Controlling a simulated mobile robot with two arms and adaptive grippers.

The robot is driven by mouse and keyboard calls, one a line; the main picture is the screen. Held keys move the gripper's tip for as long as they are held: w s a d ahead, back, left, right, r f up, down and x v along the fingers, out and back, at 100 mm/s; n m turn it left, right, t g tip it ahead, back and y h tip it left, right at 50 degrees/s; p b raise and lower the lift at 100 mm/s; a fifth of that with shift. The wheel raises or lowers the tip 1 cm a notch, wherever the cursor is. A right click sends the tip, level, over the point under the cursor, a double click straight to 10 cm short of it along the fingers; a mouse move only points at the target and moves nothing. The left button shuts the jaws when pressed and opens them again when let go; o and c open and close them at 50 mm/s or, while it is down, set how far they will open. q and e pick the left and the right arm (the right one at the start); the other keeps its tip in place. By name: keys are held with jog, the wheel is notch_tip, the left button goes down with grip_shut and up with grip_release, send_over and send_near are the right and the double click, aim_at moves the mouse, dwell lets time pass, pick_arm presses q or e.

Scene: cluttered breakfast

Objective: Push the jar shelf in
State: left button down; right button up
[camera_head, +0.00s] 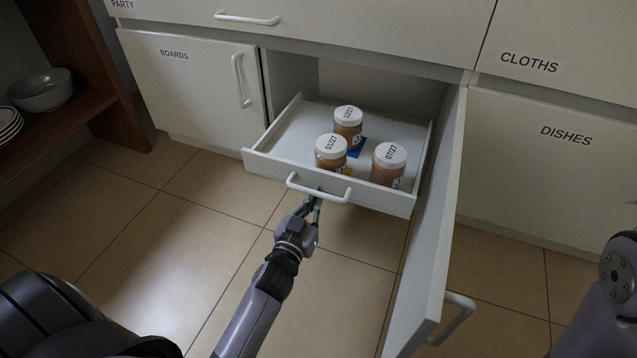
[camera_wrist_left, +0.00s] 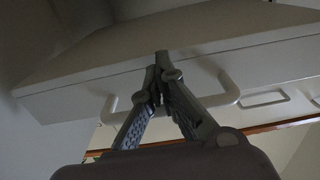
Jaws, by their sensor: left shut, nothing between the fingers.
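The jar shelf (camera_head: 286,157) is a white pull-out drawer, drawn out of a low cabinet. It holds three jars with white lids: one at the back (camera_head: 348,125), one in front on the left (camera_head: 331,152) and one on the right (camera_head: 388,164). A white bar handle (camera_head: 320,189) is on its front. My left gripper (camera_head: 315,196) is shut and empty, at the shelf's front by the handle. In the left wrist view its fingertips (camera_wrist_left: 161,58) overlap the shelf front (camera_wrist_left: 80,88); I cannot tell if they touch. My right gripper is out of view.
An open cabinet door (camera_head: 432,240) stands along the shelf's right side. Closed fronts marked BOARDS (camera_head: 190,85) and DISHES (camera_head: 560,165) flank the opening. A wooden rack (camera_head: 75,112) with a bowl (camera_head: 40,90) and plates is at left. The tiled floor in front is clear.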

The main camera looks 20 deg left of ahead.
pick_arm(q)
jog(key=shift+w, duration=0.25)
jog(key=shift+w+a, duration=0.1)
jog(key=shift+w, duration=0.65)
